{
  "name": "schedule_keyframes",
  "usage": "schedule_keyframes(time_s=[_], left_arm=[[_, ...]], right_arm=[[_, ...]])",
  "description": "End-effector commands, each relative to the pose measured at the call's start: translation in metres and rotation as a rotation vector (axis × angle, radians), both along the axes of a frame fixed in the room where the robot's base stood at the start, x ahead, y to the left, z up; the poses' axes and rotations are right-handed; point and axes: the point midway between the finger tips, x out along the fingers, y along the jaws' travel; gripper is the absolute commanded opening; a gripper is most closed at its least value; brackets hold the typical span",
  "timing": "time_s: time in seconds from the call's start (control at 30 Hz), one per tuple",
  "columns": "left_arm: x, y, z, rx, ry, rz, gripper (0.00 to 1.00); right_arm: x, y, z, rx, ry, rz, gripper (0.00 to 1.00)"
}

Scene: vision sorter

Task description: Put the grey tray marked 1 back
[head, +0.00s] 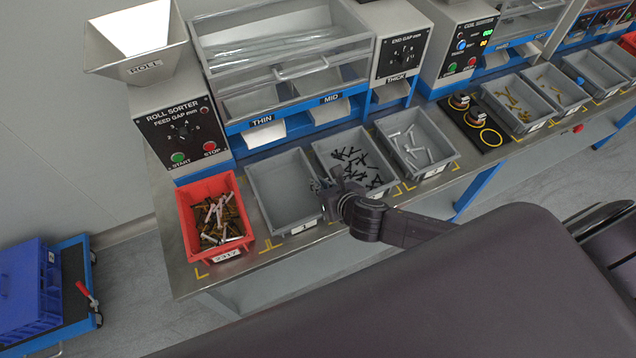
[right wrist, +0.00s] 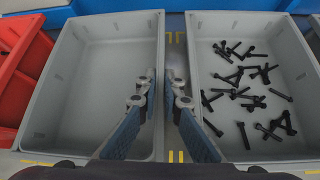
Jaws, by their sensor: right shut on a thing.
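The grey tray (head: 279,196) with a white label, which seems to read 1, is empty. It sits on the bench under the THIN chute, between the red bin and a grey tray of black screws. In the right wrist view the empty tray (right wrist: 95,85) is at left. My right gripper (head: 325,199) is at its right side wall. In the right wrist view the right gripper (right wrist: 164,78) has one finger inside the tray and the other in the gap outside, shut on that wall. My left gripper is not in view.
The red bin (head: 184,215) holds mixed bolts. The tray of black screws (head: 322,149) stands close on the right, with a narrow gap. Another grey tray (head: 447,151) holds silver bolts. The roll sorter (head: 172,103) stands behind. Yellow corner marks show on the bench.

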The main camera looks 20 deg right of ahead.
Motion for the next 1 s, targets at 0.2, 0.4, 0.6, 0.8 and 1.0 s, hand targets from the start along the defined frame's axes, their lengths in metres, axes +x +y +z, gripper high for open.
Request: schedule_keyframes(time_s=[0.2,0.4,0.6,0.8,1.0], left_arm=[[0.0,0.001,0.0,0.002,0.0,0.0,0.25],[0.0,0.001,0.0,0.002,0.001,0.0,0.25],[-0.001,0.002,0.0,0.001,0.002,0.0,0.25],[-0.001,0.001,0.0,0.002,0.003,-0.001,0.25],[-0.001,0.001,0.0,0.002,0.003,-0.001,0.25]], right_arm=[[0.001,0.0,-0.001,0.0,-0.002,0.001,0.0],[0.0,0.0,-0.001,-0.002,-0.001,0.001,0.14],[-0.001,0.0,0.0,-0.002,-0.001,0.001,0.14],[-0.017,-0.002,0.012,-0.003,-0.001,0.004,0.14],[-0.047,-0.005,0.035,-0.002,0.001,0.004,0.14]])
